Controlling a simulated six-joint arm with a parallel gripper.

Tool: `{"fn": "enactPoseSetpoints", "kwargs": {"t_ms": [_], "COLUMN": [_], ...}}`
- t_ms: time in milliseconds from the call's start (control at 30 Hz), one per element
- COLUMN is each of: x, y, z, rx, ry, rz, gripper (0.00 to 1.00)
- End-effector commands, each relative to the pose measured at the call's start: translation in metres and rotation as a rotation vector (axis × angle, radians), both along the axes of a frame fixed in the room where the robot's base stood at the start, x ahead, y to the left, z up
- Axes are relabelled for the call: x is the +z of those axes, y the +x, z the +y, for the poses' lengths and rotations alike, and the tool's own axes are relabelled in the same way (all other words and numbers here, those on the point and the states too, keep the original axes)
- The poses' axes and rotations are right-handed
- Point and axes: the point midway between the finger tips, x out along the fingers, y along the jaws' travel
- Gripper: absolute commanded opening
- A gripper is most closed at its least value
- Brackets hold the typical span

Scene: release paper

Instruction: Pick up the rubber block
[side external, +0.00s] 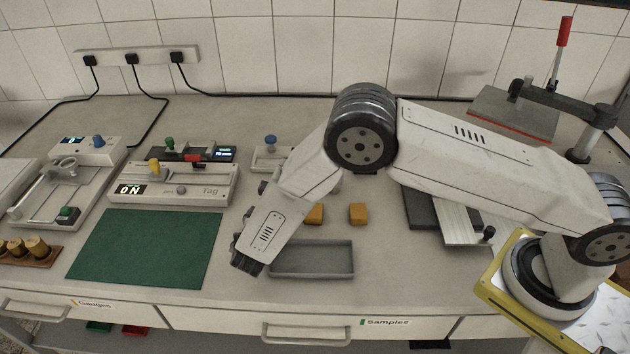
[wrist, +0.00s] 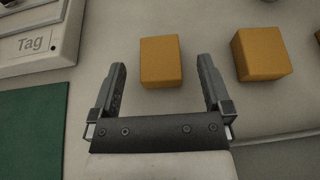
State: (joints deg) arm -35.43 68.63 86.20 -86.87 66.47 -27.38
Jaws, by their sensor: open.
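The left block (wrist: 160,62) shows in the wrist view just ahead of and between the fingertips, apart from both fingers. In the side view, the fingers cannot be clearly made out on the lowered arm. Which block is rubber cannot be told by sight.
A grey empty tray (side external: 312,273) lies in front of the blocks. A green mat (side external: 147,247) and a device marked Tag (side external: 213,183) are to the left. A dark plate with a light metal piece (side external: 462,226) lies to the right. Bare bench surrounds the blocks.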

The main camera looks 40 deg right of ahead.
Motion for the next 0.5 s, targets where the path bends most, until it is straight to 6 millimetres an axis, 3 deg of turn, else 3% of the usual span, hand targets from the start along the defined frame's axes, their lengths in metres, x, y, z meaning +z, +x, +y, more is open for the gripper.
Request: {"fn": "enactPoseSetpoints", "kwargs": {"t_ms": [200,500], "x": [-0.0073,-0.0078], "y": [0.0114,0.0122], "z": [-0.0128,-0.0134], "rx": [-0.001,0.0], "ry": [0.0,0.001], "rz": [0.001,0.001], "gripper": [1.0,1.0]}}
